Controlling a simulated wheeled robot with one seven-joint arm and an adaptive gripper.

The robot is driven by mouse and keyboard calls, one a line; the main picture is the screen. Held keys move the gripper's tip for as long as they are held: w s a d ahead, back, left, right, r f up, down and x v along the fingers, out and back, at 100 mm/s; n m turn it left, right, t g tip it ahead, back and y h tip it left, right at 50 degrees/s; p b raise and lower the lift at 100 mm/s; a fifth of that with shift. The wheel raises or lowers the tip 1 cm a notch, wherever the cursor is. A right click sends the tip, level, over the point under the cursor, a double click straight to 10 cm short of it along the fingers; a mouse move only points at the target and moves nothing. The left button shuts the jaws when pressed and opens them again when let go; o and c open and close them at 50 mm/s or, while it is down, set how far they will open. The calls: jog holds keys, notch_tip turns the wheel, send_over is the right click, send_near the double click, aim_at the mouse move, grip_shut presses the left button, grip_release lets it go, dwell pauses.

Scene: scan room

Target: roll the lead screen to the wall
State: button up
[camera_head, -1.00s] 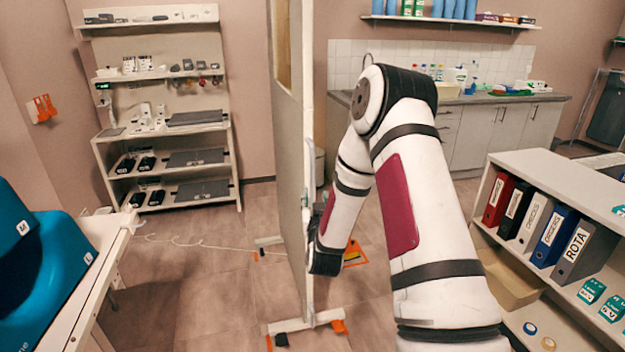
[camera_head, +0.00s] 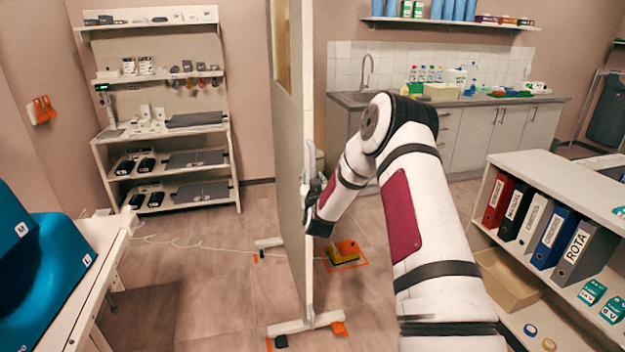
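The lead screen (camera_head: 290,170) stands upright in the middle, a tall beige panel seen nearly edge-on, with a window in its upper part. Its near foot (camera_head: 304,324) is a white bar with orange and black ends; its far foot (camera_head: 268,242) shows behind the panel. My gripper (camera_head: 313,194) is at the right side of the screen, at about mid-height, close to its near edge. The wrist hides most of the fingers, so I cannot tell whether they are open or shut, or whether they touch the screen.
A yellow object (camera_head: 343,254) lies on an orange-marked patch right of the screen. A cable (camera_head: 210,245) crosses the floor at left. A shelf unit (camera_head: 170,130) and sink counter (camera_head: 490,130) line the back. A table (camera_head: 88,262) is left, a binder shelf (camera_head: 540,170) right.

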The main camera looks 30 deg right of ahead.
jog(key=shift+c, duration=0.5)
grip_shut()
